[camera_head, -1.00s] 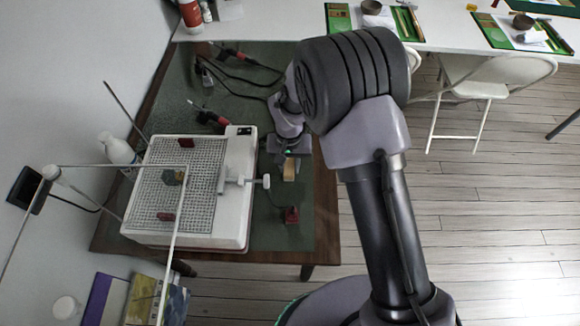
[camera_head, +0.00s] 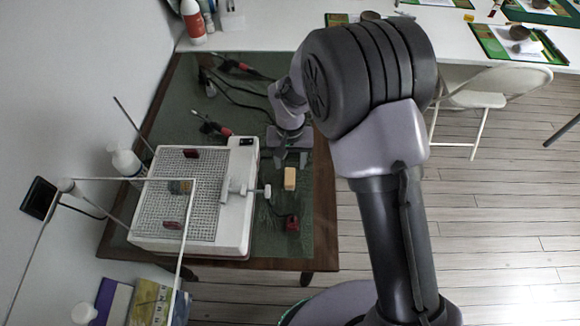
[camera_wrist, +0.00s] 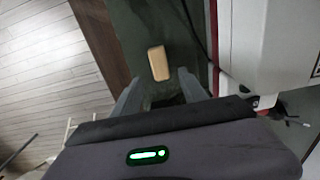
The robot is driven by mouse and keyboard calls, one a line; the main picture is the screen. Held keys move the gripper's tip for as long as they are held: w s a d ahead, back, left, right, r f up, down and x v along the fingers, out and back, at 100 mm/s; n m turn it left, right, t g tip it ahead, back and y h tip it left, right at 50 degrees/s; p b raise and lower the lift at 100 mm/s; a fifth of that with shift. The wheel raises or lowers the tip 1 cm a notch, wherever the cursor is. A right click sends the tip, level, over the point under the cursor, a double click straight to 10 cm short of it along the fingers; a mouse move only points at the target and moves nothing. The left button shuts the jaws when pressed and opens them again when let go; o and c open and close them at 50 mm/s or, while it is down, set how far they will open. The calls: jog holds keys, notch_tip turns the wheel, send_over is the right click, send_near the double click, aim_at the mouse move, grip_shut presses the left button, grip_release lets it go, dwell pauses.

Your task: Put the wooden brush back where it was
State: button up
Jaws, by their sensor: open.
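The wooden brush appears as a small pale block (camera_head: 290,178) on the dark green table mat, right of the white machine. In the wrist view the brush (camera_wrist: 158,63) lies on the mat beyond my fingers, roughly between their lines. My gripper (camera_head: 287,158) is open and empty, just behind the brush in the head view. In the wrist view its two fingers (camera_wrist: 158,88) stand apart and nothing is between them. The brush is apart from both fingers. Its bristles cannot be made out.
The white machine with a mesh top (camera_head: 190,205) stands left of the brush. A small red object (camera_head: 292,222) is in front of it. Red-handled tools with cables (camera_head: 212,127) lie behind. The table's wooden edge (camera_head: 325,215) is at the right.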

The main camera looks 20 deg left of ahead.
notch_tip(320, 180, up, 5)
jog(key=p, duration=0.1)
notch_tip(320, 180, up, 10)
jog(key=m+t, duration=0.1)
jog(key=m, duration=0.1)
send_over(290, 174)
jog(key=d, duration=0.6)
jog(key=s+d+r+m+t+y, duration=0.1)
jog(key=s+d+r, duration=0.1)
jog(key=d+r, duration=0.35)
jog(key=s+d+r+m+t, duration=0.2)
jog(key=s+d+r, duration=0.3)
jog(key=s, duration=0.3)
jog(key=s+d+r+m+t+y, duration=0.1)
jog(key=s+d+r+m, duration=0.1)
jog(key=s+d+r, duration=0.2)
jog(key=s+d, duration=0.2)
jog(key=s, duration=0.2)
jog(key=shift+s+d+r+t, duration=0.15)
jog(key=shift+s+r+t, duration=0.05)
jog(key=shift+r+t, duration=0.2)
